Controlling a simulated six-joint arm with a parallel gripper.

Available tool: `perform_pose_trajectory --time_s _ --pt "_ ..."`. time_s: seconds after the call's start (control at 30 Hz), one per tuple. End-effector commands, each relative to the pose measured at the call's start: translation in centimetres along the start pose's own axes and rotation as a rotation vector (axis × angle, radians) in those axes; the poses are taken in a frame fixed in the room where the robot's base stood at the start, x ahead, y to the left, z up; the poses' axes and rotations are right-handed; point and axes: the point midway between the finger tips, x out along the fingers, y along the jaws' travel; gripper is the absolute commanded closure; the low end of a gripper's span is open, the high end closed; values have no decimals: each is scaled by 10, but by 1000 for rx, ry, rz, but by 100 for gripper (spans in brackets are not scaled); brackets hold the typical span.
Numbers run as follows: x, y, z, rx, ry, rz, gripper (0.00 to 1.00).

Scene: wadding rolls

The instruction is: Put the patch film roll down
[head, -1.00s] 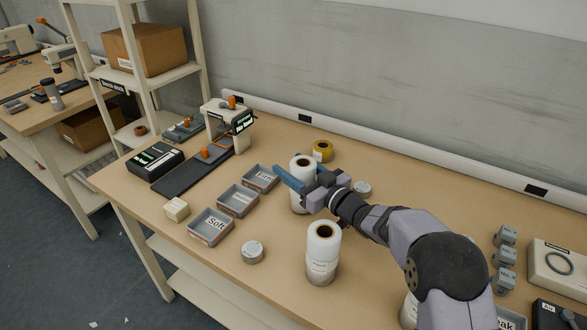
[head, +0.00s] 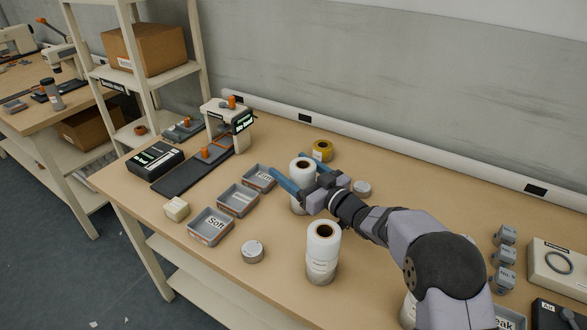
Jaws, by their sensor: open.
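A white film roll (head: 301,168) with a brown core stands upright on the workbench; its label is not readable from here, so I cannot tell its name. My gripper (head: 287,163) is open at this roll, with one blue finger on its left-front side and the other toward its back right. My gripper hides part of the roll's lower right side. A second white roll (head: 322,255) with a label stands upright nearer the front, apart from the gripper.
A yellow roll (head: 322,151) stands behind, and a round tin (head: 361,187) is right of the gripper. Grey labelled trays (head: 211,239) line the left, with another tin (head: 252,252) in front. Grey blocks (head: 504,256) stand at right. Bare tabletop lies between trays and rolls.

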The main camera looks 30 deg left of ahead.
Motion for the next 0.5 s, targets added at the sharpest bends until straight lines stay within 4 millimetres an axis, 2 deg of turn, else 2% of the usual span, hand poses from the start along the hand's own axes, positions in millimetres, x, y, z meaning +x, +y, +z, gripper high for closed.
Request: perform_pose_trajectory --time_s 0.17,0.5 --pt "-15 1 1 1 -2 2 29" --pt "-58 1 0 0 0 2 29"
